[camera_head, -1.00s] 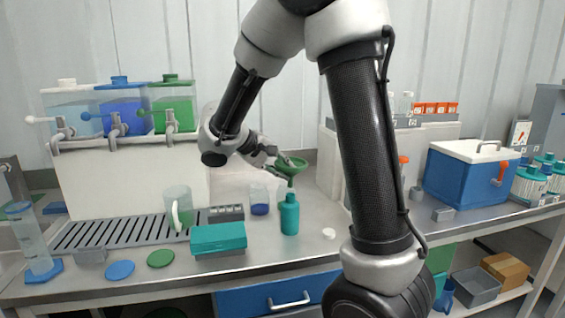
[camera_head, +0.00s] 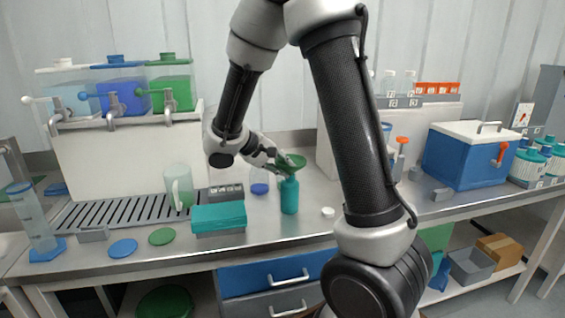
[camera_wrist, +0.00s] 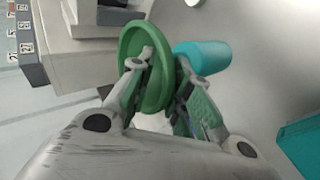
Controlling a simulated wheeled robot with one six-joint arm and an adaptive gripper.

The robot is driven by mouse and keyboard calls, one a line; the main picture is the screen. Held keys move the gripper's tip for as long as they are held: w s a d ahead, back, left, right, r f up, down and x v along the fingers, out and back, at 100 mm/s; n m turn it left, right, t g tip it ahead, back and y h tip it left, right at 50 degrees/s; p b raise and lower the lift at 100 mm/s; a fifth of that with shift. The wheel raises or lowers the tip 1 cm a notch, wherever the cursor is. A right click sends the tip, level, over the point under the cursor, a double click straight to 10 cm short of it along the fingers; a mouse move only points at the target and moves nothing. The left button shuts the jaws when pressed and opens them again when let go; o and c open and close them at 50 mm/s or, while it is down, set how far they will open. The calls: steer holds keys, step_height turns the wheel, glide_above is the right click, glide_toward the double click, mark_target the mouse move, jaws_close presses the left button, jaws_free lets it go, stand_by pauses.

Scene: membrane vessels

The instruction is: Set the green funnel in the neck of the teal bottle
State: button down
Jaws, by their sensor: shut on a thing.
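The green funnel (camera_head: 293,162) is wide end up, directly over the teal bottle (camera_head: 289,198), which stands upright on the bench. Its lower end meets the bottle's top in the head view; I cannot tell how deep the spout sits in the neck. My gripper (camera_head: 279,165) is shut on the funnel from its left side. In the wrist view the funnel's rim (camera_wrist: 133,65) shows between the fingers of my gripper (camera_wrist: 160,75). The teal bottle (camera_wrist: 207,57) is just beyond it, its neck hidden behind the funnel and a finger.
A teal box (camera_head: 219,216) stands left of the bottle, with a blue-bottomed beaker (camera_head: 259,187) behind. A small white cap (camera_head: 328,212) lies to the right. A clear jug (camera_head: 178,187) stands on the drain grate farther left. The bench in front of the bottle is clear.

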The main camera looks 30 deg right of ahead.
steer(key=shift+f, duration=0.1)
steer(key=c, duration=1.2)
jaws_free()
steer(key=shift+c, duration=0.2)
steer(key=v, duration=1.2)
